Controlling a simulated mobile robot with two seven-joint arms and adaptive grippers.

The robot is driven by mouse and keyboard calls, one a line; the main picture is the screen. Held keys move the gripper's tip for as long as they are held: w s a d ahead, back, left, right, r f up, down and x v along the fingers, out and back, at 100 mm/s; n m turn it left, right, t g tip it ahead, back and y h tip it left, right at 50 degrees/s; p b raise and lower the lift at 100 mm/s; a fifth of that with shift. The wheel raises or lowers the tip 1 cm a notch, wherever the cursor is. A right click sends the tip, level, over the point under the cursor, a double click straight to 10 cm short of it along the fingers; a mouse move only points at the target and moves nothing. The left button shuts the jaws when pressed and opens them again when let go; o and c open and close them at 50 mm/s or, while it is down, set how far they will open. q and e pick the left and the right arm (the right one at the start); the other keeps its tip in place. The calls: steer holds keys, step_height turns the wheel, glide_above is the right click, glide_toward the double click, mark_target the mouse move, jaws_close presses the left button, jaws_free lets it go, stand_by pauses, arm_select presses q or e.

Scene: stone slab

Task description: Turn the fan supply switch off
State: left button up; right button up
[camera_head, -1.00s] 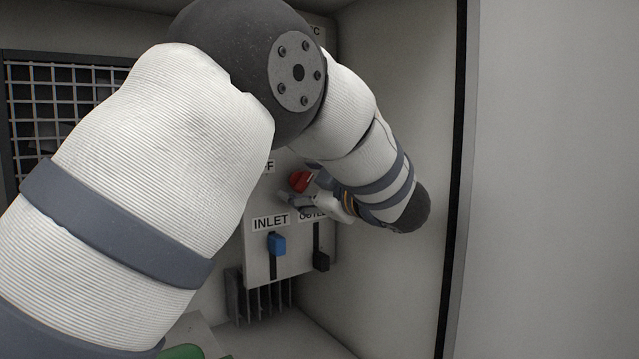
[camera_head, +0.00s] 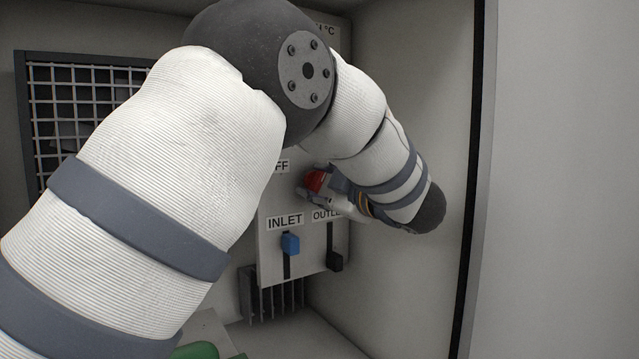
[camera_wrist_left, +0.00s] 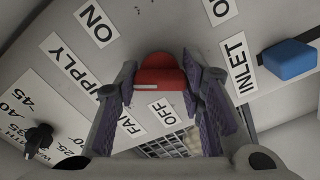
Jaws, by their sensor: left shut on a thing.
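The fan supply switch is a red knob (camera_head: 316,181) on a light grey panel, partly hidden by my left gripper in the head view. In the left wrist view the red knob (camera_wrist_left: 160,72) sits between the two purple-padded fingers, with a white mark on its face. My left gripper (camera_wrist_left: 161,85) is shut on the knob. In the head view my left gripper (camera_head: 322,196) reaches it from the right and below. The ON label (camera_wrist_left: 97,25) and OFF label (camera_wrist_left: 163,112) lie on either side of the knob. My right gripper is not in view.
Below the knob are a blue inlet slider (camera_head: 290,243) and a black outlet slider (camera_head: 334,261); the blue one also shows in the wrist view (camera_wrist_left: 289,60). A black dial (camera_wrist_left: 39,137) is at the lower left there. A side wall (camera_head: 420,90) stands close on the right.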

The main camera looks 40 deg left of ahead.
arm_select(q)
steer(key=n, duration=1.3)
steer(key=shift+n, duration=0.7)
steer(key=o, duration=1.2)
steer(key=shift+c, duration=0.2)
steer(key=v, duration=1.2)
